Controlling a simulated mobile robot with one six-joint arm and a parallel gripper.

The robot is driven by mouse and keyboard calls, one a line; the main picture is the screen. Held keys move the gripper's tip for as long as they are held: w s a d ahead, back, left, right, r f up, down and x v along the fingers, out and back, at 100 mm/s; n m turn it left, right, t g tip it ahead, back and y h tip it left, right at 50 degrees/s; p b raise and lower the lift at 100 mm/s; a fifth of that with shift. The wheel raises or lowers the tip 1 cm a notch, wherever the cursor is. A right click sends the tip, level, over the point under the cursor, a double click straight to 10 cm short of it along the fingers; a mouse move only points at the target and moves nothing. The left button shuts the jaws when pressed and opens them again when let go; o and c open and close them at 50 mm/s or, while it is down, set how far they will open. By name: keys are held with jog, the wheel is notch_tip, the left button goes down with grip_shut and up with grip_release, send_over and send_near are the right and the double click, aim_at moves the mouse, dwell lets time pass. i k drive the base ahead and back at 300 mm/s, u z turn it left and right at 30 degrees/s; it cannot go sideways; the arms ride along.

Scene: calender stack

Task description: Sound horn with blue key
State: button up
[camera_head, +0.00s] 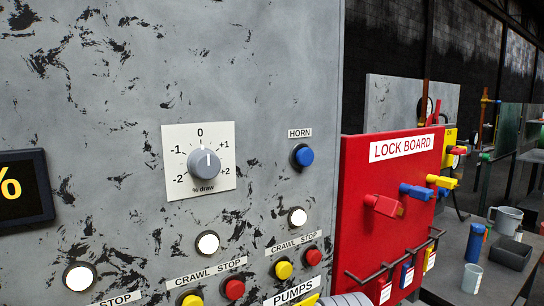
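The blue horn button (304,155) sits in a dark round collar on the grey panel, right of centre, under a white label reading HORN (300,133). It looks raised, but I cannot tell for certain whether it is pressed. Nothing touches it and nothing hides it. No separate blue key shows as such; a blue lock-like piece (416,192) hangs on the red lock board (357,160) to the right.
A draw dial (204,163) is left of the horn button. White lamps (297,217) and yellow and red crawl and stop buttons (283,270) lie below. A rack with tags (395,262) juts from the lock board. A bench with cups (472,278) stands at right.

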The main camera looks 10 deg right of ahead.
aim_at(305, 156)
jog(key=z, duration=1.35)
jog(key=k, duration=1.85)
jog(key=u, duration=0.8)
jog(key=i, duration=0.95)
